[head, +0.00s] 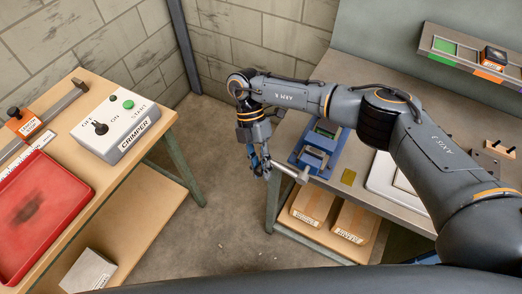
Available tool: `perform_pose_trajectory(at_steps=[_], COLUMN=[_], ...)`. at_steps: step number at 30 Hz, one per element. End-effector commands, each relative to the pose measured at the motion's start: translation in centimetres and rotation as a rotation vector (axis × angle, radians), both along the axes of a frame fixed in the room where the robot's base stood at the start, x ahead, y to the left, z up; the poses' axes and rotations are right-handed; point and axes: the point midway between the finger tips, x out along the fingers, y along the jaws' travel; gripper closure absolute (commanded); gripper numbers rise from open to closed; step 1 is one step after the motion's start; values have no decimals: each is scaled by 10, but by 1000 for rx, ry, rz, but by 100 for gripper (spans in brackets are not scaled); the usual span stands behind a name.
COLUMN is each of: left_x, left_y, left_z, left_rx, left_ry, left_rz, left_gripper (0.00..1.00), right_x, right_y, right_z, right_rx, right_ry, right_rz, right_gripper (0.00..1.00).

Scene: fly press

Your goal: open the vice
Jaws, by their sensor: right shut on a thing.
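The blue vice (309,160) stands on the left edge of the grey bench at the right. A green piece (325,131) shows at its top; whether the jaws grip it I cannot tell. A pale metal bar, the vice handle (288,169), sticks out in front of the vice over the bench edge, with a thick end at its right. My right gripper (262,169) points down at the left end of this handle and is shut on it. The fingers partly hide that end. My left gripper is not in view.
The left bench holds a crimper control box (122,125), a red tray (40,215) and an orange-blocked rail. Two cardboard boxes (354,222) sit on the shelf under the grey bench. Floor between the benches is open.

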Motion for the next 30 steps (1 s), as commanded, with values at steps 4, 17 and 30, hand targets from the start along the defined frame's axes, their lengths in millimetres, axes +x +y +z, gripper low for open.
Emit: perform_pose_trajectory(at_steps=[4,17,30], left_x=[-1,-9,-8], left_y=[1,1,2], left_z=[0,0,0], left_rx=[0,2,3], left_ry=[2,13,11], left_rz=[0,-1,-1], left_gripper=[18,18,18], right_x=[-7,-10,-11], right_y=[2,1,0], right_z=[-4,-6,-6], right_rx=[-21,-38,-39], right_ry=[12,20,24], right_rz=[-4,-5,-2], right_gripper=[100,100,55])
